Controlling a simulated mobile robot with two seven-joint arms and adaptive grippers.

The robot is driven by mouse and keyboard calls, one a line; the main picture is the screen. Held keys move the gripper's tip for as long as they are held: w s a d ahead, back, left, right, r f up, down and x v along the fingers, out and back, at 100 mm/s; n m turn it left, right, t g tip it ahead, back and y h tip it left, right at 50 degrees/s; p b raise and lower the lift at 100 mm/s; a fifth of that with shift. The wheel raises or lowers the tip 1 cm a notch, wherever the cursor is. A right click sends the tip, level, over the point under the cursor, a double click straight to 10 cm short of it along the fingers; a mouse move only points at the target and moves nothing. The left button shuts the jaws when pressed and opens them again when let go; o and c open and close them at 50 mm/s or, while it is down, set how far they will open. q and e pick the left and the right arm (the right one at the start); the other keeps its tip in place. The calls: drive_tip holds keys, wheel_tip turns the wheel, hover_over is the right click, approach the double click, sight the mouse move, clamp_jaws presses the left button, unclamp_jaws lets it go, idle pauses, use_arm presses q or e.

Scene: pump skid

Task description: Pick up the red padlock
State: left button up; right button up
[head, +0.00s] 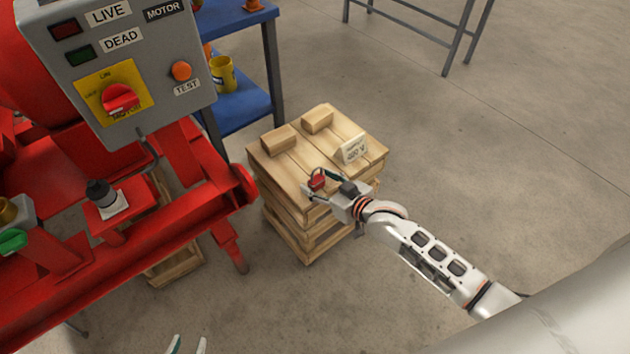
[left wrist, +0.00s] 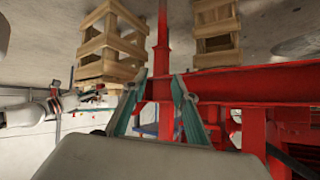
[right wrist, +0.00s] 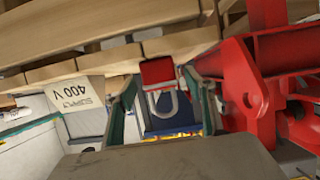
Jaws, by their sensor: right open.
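The red padlock (head: 317,181) stands near the front edge of the wooden crate stack (head: 290,183), its shackle up. In the right wrist view, the padlock's red body (right wrist: 157,72) and pale shackle (right wrist: 163,105) show between the fingers. My right gripper (head: 319,184) is open, its fingers on either side of the padlock; I cannot tell whether they touch it. My left gripper (head: 187,345) shows only its fingertips at the bottom of the head view. In the left wrist view, its fingers (left wrist: 157,88) are open with nothing between them.
A small 400 V sign (head: 354,149) and two wooden blocks (head: 317,121) share the crate top. The red skid frame (head: 200,170) is close on the left, under a grey control box (head: 130,70). A blue shelf (head: 247,105) stands behind. Floor at right is clear.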

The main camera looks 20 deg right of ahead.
sight(318, 169)
drive_tip(key=shift+w+a+f, duration=0.15)
drive_tip(key=shift+w+f, duration=0.2)
drive_tip(key=shift+f, duration=0.05)
drive_tip(key=shift+w+r, duration=0.15)
drive_tip(key=shift+w, duration=0.1)
use_arm(q)
drive_tip(key=shift+w+d+r, duration=0.15)
drive_tip(key=shift+w+r, duration=0.15)
drive_tip(key=shift+w, duration=0.05)
use_arm(e)
drive_tip(key=c, duration=1.3)
